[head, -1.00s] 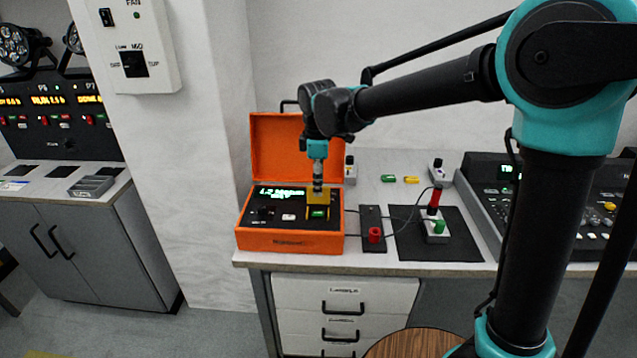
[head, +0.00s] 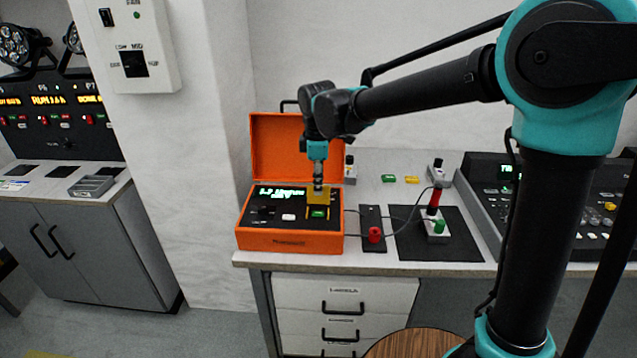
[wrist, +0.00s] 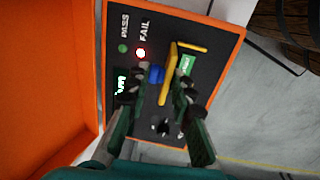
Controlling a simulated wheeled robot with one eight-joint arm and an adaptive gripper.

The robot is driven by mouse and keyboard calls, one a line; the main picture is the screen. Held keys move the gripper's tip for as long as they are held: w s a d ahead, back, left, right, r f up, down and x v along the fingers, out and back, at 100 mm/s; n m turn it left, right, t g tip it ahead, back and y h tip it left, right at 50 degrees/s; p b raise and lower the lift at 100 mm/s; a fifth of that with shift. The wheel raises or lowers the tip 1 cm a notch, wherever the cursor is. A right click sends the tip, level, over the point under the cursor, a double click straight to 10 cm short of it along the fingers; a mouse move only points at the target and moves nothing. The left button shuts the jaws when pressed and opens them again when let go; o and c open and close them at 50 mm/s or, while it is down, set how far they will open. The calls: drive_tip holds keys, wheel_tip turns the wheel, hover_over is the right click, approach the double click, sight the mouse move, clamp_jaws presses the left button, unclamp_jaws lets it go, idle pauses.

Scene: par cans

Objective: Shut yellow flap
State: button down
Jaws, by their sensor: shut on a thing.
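The yellow flap (head: 318,195) is on the black panel of the orange case (head: 290,242), at the panel's right side. It stands raised beside a green button (head: 318,213), which shows uncovered. In the wrist view the flap (wrist: 168,72) is seen nearly edge-on, with the green button (wrist: 185,66) to its right. My gripper (head: 318,186) points down at the flap's upper edge. The exact contact is partly hidden by the fingers.
The case's orange lid (head: 280,147) stands open behind the panel. A blue part (wrist: 156,74) is close beside the flap, and a red FAIL light (wrist: 141,53) glows. A black strip with a red knob (head: 374,235) and wires lies right of the case.

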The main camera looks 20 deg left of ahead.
sight(317, 200)
drive_tip(key=shift+s, duration=0.1)
idle(0.3)
drive_tip(key=shift+s+d+f+t+y, duration=0.1)
drive_tip(key=shift+s+d+t+y, duration=0.15)
drive_tip(key=shift+s+t, duration=0.65)
drive_tip(key=shift+s+d+t+y, duration=0.1)
drive_tip(key=shift+s+t+y, duration=0.3)
drive_tip(key=shift+t, duration=0.8)
drive_tip(key=s+t, duration=0.1)
drive_tip(key=t, duration=0.1)
drive_tip(key=s+f+t, duration=0.1)
drive_tip(key=t, duration=0.1)
drive_tip(key=shift+s+d+f+y, duration=0.1)
drive_tip(key=shift+s+d+y, duration=0.1)
drive_tip(key=shift+y, duration=0.15)
drive_tip(key=t, duration=0.1)
drive_tip(key=s+f+t, duration=0.1)
drive_tip(key=shift+s+d+f+t+y, duration=0.1)
drive_tip(key=shift+d+t+y, duration=0.05)
drive_tip(key=shift+t+y, duration=0.2)
drive_tip(key=shift+s+d+f+t+y, duration=0.1)
drive_tip(key=shift+s+f+t+y, duration=0.15)
drive_tip(key=shift+t, duration=0.35)
drive_tip(key=shift+s+d+f+t+y, duration=0.1)
drive_tip(key=shift+f+t, duration=0.25)
drive_tip(key=shift+t, duration=0.2)
drive_tip(key=shift+f, duration=0.15)
